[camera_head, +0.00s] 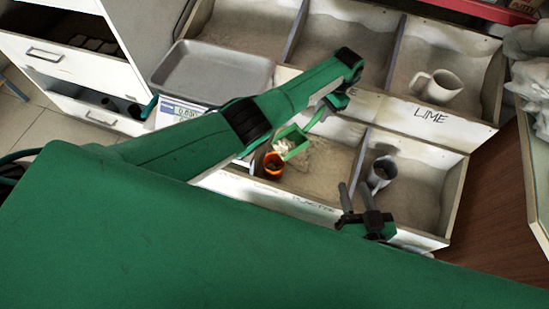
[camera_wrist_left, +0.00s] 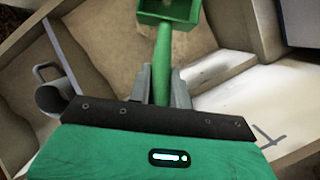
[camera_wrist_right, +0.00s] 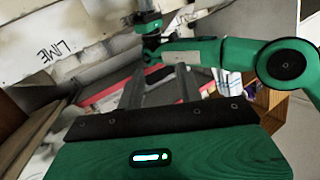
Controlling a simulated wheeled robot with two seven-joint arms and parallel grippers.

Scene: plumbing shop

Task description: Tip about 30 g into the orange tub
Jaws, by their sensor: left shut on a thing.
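My left gripper (camera_head: 334,103) is shut on the handle of a green scoop (camera_head: 290,142), and the handle also shows between its fingers in the left wrist view (camera_wrist_left: 162,65). The scoop's square head is over or beside the orange tub (camera_head: 273,165); I cannot tell the exact gap. Something pale shows by the scoop head. The tub stands near the front left of a sand-coloured bin, with something dark inside it. What the scoop holds is not clear. My right gripper (camera_head: 357,197) is open and empty in front of the lower right bin, and its fingers are apart in the right wrist view (camera_wrist_right: 160,85).
A grey metal tray (camera_head: 212,75) sits on a scale (camera_head: 180,112) with a small display to the left. A dark grey mug (camera_head: 381,173) stands in the lower right bin. A pale mug (camera_head: 437,87) stands in the LIME bin. Wooden dividers separate the bins.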

